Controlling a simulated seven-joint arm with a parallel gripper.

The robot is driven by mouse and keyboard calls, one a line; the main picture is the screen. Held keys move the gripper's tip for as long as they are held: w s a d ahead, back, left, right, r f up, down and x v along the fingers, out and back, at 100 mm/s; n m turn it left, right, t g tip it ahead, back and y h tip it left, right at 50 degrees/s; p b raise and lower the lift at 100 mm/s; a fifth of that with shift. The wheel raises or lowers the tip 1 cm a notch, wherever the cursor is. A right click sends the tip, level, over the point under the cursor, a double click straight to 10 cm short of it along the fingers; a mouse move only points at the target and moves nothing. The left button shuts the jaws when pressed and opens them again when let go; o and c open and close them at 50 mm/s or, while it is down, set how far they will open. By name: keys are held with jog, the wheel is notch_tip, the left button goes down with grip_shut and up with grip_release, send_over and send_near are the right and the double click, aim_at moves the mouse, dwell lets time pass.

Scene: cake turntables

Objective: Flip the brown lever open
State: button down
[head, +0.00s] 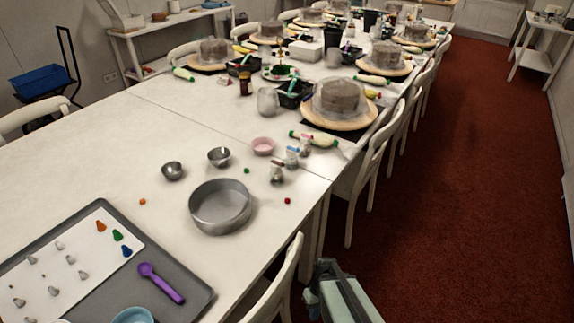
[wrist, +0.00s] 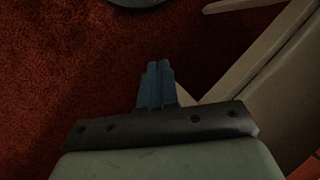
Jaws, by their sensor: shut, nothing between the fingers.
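I cannot make out a brown lever in either view. My gripper (wrist: 156,68) shows in the wrist view with its two blue fingers together, shut and empty. It is over the red carpet, beside pale chair parts. In the head view, part of my arm shows at the bottom, right of the nearest chair and below table height. The closest cake turntable (head: 347,123) carries a brown cake under a clear cover on the long white table (head: 120,135). More such cakes stand farther back.
White chairs (head: 378,158) line the table's right side, one close to my arm. A metal cake pan (head: 220,207), small bowls (head: 219,156) and a grey tray (head: 191,294) with a purple scoop (head: 160,284) are on the near table. The red carpet aisle (head: 470,200) is clear.

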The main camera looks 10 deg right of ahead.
aim_at(278, 162)
jog(key=w+d+r+n+t+y, duration=0.1)
jog(key=w+d+r+n+t, duration=0.25)
jog(key=w+r, duration=0.8)
jog(key=w+d+r+n+t+y, duration=0.15)
jog(key=w+d+r+t, duration=0.3)
jog(key=w+r, duration=0.75)
jog(key=a+r+n, duration=0.2)
jog(key=r+n, duration=0.1)
jog(key=r, duration=0.4)
jog(key=w+a+r+n+t, duration=0.1)
jog(key=a+r+n, duration=0.1)
jog(key=r, duration=0.6)
jog(key=w+a+r+n, duration=0.1)
jog(key=a+r+n, duration=0.2)
jog(key=r+n, duration=0.2)
notch_tip(278, 162, up, 3)
jog(key=shift+w, duration=0.25)
jog(key=shift+a, duration=0.15)
jog(key=w+a+f, duration=0.3)
jog(key=w+f, duration=0.5)
jog(key=shift+w+a, duration=0.35)
jog(key=shift+w, duration=0.05)
